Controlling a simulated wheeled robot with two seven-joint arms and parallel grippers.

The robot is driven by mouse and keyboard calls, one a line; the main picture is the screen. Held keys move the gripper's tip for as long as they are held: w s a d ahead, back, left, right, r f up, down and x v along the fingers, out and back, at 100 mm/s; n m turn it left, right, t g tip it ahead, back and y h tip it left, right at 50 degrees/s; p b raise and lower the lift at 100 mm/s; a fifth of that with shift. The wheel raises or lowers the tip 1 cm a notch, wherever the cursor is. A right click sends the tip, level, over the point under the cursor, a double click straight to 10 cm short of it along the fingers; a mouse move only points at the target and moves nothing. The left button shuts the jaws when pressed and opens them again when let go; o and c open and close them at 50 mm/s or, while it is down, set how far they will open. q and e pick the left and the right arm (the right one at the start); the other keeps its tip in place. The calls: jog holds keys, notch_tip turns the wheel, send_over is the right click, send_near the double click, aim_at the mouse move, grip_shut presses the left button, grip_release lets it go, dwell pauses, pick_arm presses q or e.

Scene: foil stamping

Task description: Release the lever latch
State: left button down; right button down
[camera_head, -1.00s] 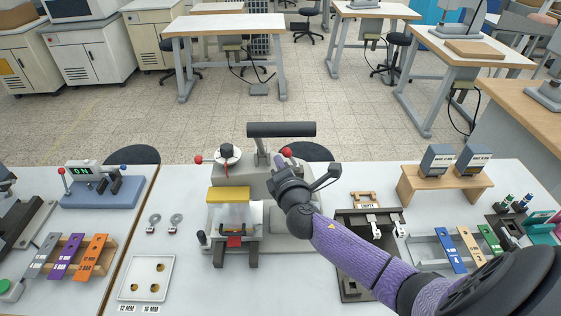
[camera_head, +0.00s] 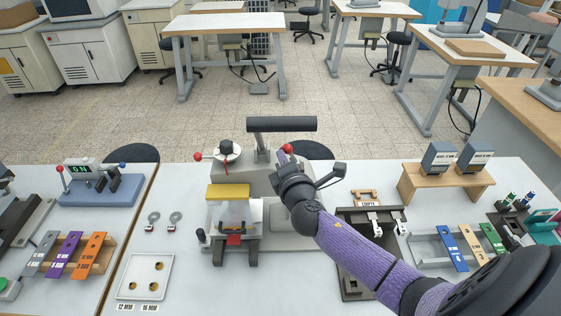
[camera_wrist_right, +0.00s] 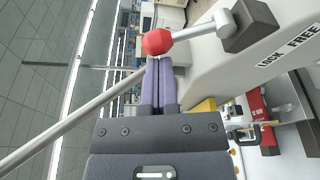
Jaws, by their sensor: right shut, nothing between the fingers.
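The lever latch is a short silver lever (camera_wrist_right: 199,29) with a red knob (camera_wrist_right: 157,41), set on a dark pivot block (camera_wrist_right: 249,25) on the side of the grey press. A "LOCK FREE" label (camera_wrist_right: 288,47) is beside it. The knob also shows in the head view (camera_head: 287,148), just beyond my right fingers. My right gripper (camera_wrist_right: 158,62) is shut and empty. Its purple fingertips are right at the knob; they seem to touch it, but exact contact is hard to tell. In the head view, my right gripper (camera_head: 283,158) partly covers the press's right side. My left gripper is out of view.
The press's dark crossbar handle (camera_head: 282,124) stands just behind my gripper. A yellow block (camera_head: 228,191) is at the press front. A dark fixture (camera_head: 353,285) is below my forearm; a wooden stand (camera_head: 444,188) with two counters is farther right.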

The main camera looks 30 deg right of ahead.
jog(key=shift+d+m, duration=0.1)
jog(key=shift+m, duration=0.2)
jog(key=m+b, duration=0.1)
jog(key=d+m+b, duration=0.1)
jog(key=s+m+b, duration=0.1)
jog(key=shift+d+r+t, duration=0.15)
jog(key=shift+r+t, duration=0.1)
jog(key=shift+t, duration=0.15)
jog(key=m+b, duration=0.1)
jog(key=m, duration=0.1)
jog(key=s+d+m+b, duration=0.1)
jog(key=m, duration=0.1)
jog(key=d+m+t+h+b, duration=0.1)
jog(key=m, duration=0.1)
jog(key=shift+s+d+r, duration=0.2)
jog(key=shift+d+r, duration=0.05)
jog(key=shift+r, duration=0.1)
